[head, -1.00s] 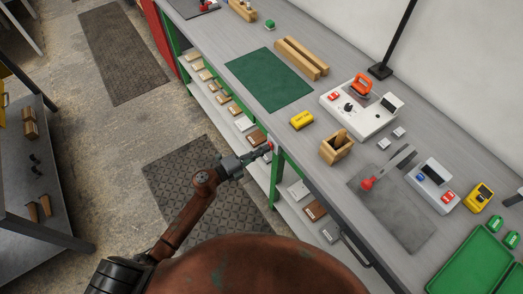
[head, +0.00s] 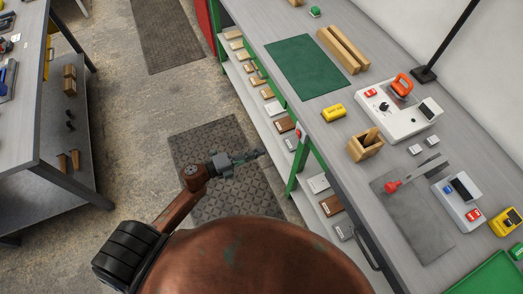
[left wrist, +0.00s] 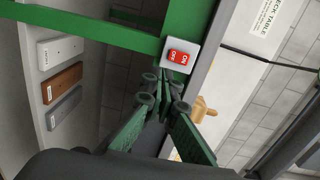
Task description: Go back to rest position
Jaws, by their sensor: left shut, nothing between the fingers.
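My left gripper (head: 252,156) is out over the dark floor mat in the head view, beside the long workbench and apart from it. It is shut and holds nothing. In the left wrist view its fingers (left wrist: 164,95) point toward a white box with a red on/off switch (left wrist: 180,56) on the green bench frame. The gap between the fingertips and the switch is hard to judge. My right gripper is not in either view.
The workbench (head: 345,150) runs down the right with a green mat (head: 306,66), a wooden box (head: 364,146) and a white device (head: 400,110). Its lower shelf (head: 262,107) holds several small blocks. Another table (head: 22,150) stands at the left. Floor lies between them.

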